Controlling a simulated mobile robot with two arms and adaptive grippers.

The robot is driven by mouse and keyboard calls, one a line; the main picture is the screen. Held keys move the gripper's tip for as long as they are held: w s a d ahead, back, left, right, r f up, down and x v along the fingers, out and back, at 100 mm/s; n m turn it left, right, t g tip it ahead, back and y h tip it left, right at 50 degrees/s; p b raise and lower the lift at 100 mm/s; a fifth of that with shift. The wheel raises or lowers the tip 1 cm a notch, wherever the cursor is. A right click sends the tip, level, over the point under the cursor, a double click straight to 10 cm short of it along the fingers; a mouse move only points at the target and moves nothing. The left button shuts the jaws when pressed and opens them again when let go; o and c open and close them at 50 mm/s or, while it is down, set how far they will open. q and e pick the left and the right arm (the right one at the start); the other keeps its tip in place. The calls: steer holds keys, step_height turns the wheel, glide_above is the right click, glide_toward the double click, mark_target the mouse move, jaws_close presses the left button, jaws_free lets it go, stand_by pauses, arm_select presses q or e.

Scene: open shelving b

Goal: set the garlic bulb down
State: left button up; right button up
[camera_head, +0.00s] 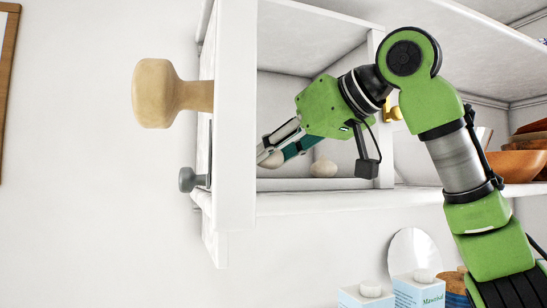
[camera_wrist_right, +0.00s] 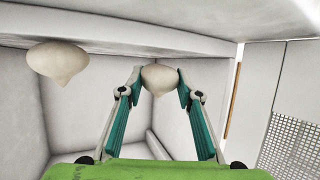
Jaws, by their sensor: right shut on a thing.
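A pale garlic bulb (camera_wrist_right: 159,79) is pinched between the two fingertips of my right gripper (camera_wrist_right: 159,86). In the head view my right gripper (camera_head: 270,150) reaches left inside a white shelf compartment, and the upright panel hides its fingertips and most or all of the held bulb. A second garlic bulb (camera_head: 323,167) rests on the compartment's floor, under and to the right of the gripper. It also shows at the left in the wrist view (camera_wrist_right: 57,62), apart from the fingers. I cannot tell whether the held bulb touches the shelf. My left gripper is not in view.
The white upright panel (camera_head: 235,120), with a wooden knob (camera_head: 165,93) and a grey knob (camera_head: 190,180), stands close left of the gripper. A divider bounds the compartment at right. A wooden bowl (camera_head: 517,164) sits farther right. Cartons (camera_head: 418,291) stand below.

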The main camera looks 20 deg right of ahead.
steer(key=shift+w+f, duration=0.35)
steer(key=shift+f, duration=0.4)
steer(key=shift+s, duration=0.15)
steer(key=o, duration=0.7)
steer(key=shift+f, duration=0.15)
steer(key=o, duration=0.4)
arm_select(q)
steer(key=shift+s+d, duration=0.2)
steer(key=shift+s, duration=0.2)
steer(key=shift+r, duration=0.15)
